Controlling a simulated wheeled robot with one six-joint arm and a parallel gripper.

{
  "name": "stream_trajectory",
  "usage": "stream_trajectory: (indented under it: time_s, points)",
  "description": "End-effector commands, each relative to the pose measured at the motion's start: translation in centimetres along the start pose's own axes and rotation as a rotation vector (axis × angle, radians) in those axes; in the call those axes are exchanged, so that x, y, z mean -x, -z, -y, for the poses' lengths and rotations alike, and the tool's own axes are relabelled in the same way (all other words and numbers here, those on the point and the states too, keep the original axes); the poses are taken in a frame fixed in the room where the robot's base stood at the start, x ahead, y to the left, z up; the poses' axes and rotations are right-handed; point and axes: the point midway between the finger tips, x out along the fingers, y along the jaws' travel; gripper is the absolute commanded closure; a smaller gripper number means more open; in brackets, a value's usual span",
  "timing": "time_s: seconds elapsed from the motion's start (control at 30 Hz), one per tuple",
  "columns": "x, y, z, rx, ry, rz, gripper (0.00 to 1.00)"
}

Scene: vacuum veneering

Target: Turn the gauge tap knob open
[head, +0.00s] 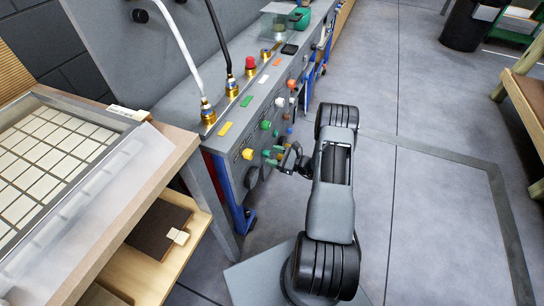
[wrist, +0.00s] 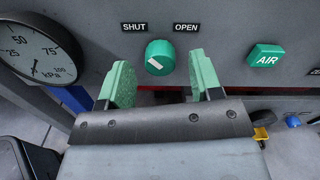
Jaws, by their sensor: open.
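The gauge tap knob (wrist: 159,50) is a round green knob on the grey panel in the wrist view. A short white mark on its face slants from upper left to lower right. The SHUT label (wrist: 134,27) is above it to the left and the OPEN label (wrist: 187,27) above it to the right. My gripper (wrist: 160,67) is open, its green finger pads standing left and right of the knob in the picture, with clear gaps to it. In the head view my gripper (head: 273,156) is close to the panel front, and I cannot surely pick out the knob there.
A round kPa gauge (wrist: 38,52) is left of the knob, its needle pointing low. A green AIR button (wrist: 265,57) is to the right. In the head view, a table with a tiled tray (head: 104,116) stands left of the panel. The floor right of my arm is clear.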

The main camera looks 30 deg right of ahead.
Motion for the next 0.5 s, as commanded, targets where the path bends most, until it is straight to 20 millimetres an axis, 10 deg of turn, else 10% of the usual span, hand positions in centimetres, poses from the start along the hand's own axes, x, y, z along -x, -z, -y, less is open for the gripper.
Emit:
stream_trajectory:
  time_s: [0.5]
  points:
    - [-0.86,-0.04,0.01,0.000,0.000,0.001,0.46]
